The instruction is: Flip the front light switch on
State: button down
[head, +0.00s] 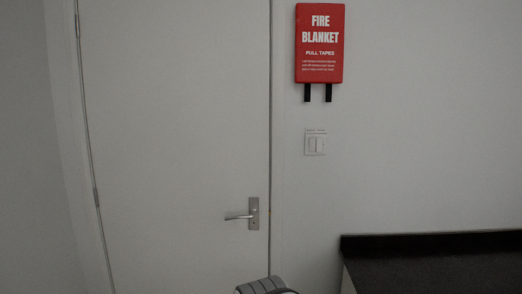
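A white light switch plate (315,144) is fixed on the wall to the right of the door, below the red fire blanket box. It appears to have upright rocker keys side by side. It is too small and dim to tell which way the keys are tipped. Nothing touches it or covers it. My gripper is not in view. A grey ribbed rounded part at the bottom edge of the head view, below the door handle, looks like part of my own arm.
A closed white door (170,130) with a metal lever handle (252,214) fills the left and middle. A red fire blanket box (320,42) with two black tapes hangs above the switch. A dark countertop (440,262) juts out at lower right. The wall around the switch is bare.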

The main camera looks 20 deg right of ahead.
aim_at(319, 139)
jog(key=z, duration=0.4)
jog(key=i, duration=1.25)
